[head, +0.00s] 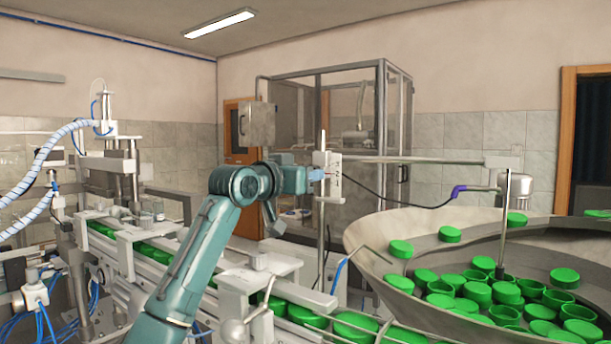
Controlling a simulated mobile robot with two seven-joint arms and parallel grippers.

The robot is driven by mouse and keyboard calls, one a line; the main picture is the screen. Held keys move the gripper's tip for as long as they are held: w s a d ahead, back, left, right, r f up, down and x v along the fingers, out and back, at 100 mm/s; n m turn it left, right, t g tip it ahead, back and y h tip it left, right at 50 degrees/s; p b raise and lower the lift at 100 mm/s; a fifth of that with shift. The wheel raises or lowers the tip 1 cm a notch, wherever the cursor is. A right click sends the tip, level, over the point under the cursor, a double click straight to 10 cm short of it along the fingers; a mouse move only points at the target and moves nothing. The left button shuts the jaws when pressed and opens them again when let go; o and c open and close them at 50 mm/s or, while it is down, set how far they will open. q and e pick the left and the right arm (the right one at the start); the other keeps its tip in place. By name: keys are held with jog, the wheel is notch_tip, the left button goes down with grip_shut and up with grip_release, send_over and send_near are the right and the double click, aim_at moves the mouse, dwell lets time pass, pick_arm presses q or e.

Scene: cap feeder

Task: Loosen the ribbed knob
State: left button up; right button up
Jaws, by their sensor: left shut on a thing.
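My left arm rises from the bottom, and its gripper (316,174) points right at the white bracket (329,160) on the upright metal post. The blue fingertips are closed at the bracket's left side, shut on the ribbed knob there. The knob is too small and too covered by the fingers to make out its ribs or how far it is turned. My right gripper is not in view.
A horizontal rod (420,160) runs right from the bracket. A large feeder bowl (365,238) with many green caps (470,290) fills the lower right. The conveyor with caps passes behind my arm. A glass-sided cabinet (350,110) stands behind.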

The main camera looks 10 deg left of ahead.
pick_arm(q)
jog(key=shift+r+n, duration=0.1)
jog(key=shift+n, duration=0.2)
jog(key=o, duration=1)
jog(key=shift+s, duration=0.1)
pick_arm(e)
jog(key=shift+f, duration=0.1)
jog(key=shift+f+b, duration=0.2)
jog(key=shift+b, duration=0.1)
jog(key=b, duration=0.2)
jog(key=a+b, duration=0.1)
jog(key=b, duration=0.1)
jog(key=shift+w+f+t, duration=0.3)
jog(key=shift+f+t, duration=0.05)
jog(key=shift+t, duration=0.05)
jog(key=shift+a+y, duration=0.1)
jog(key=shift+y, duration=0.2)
pick_arm(q)
jog(key=v, duration=1.3)
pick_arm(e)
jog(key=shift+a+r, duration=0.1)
